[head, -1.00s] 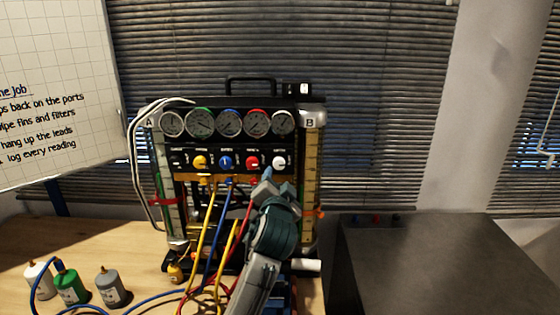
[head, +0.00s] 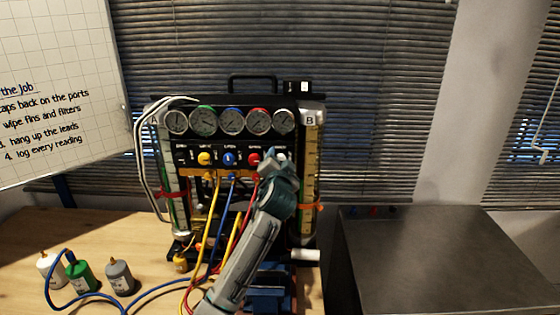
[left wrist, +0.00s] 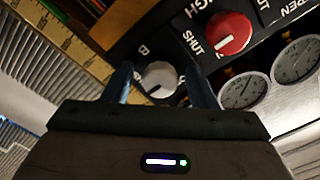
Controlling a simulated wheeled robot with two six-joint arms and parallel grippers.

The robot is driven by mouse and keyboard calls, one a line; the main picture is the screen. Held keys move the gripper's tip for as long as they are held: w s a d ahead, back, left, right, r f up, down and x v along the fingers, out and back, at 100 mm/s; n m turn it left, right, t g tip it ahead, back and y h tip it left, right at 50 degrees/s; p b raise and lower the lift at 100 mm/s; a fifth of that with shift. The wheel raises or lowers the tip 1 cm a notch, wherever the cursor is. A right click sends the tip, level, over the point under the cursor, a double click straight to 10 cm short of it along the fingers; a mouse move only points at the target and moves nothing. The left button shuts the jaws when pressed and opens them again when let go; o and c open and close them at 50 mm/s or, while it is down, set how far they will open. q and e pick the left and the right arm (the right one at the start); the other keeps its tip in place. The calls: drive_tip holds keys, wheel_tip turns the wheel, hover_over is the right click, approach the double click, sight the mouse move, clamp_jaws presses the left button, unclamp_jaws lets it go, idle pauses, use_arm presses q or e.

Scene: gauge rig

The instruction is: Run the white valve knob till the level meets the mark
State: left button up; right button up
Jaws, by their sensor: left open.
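The white valve knob (left wrist: 158,80) is on the rig's black panel, between the two fingers of my left gripper (left wrist: 162,86) in the left wrist view. The fingers are apart, one on each side of the knob; I cannot tell whether they touch it. In the head view my left gripper (head: 280,158) covers most of this knob. The gauge rig (head: 240,145) stands upright on the bench. The sight tube marked B (head: 309,170) is on its right side, with a yellow scale and an orange band (head: 311,206). The liquid level in it is too small to tell. My right gripper is out of view.
A red knob (left wrist: 228,34) is beside the white one. Yellow, blue and red hoses hang from the rig's ports near my arm. Bottles, including a green one (head: 80,275), stand at the left on the wooden bench. A dark box (head: 450,260) stands at the right.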

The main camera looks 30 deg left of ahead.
use_arm(q)
drive_tip(key=c, duration=1)
drive_tip(key=shift+o, duration=0.2)
drive_tip(key=shift+f, duration=0.1)
drive_tip(key=n+b, duration=0.2)
drive_tip(key=shift+f+b, duration=0.15)
drive_tip(key=shift+b, duration=0.15)
drive_tip(key=n+b, duration=1)
drive_tip(key=n, duration=0.1)
drive_tip(key=shift+n+b, duration=0.8)
drive_tip(key=shift+b, duration=0.1)
drive_tip(key=shift+n+b, duration=1)
drive_tip(key=shift+n, duration=0.2)
drive_tip(key=shift+n+b, duration=0.35)
drive_tip(key=shift+n, duration=0.15)
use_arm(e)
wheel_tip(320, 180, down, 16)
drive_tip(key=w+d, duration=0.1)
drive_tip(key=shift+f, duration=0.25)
use_arm(q)
drive_tip(key=shift+r, duration=0.2)
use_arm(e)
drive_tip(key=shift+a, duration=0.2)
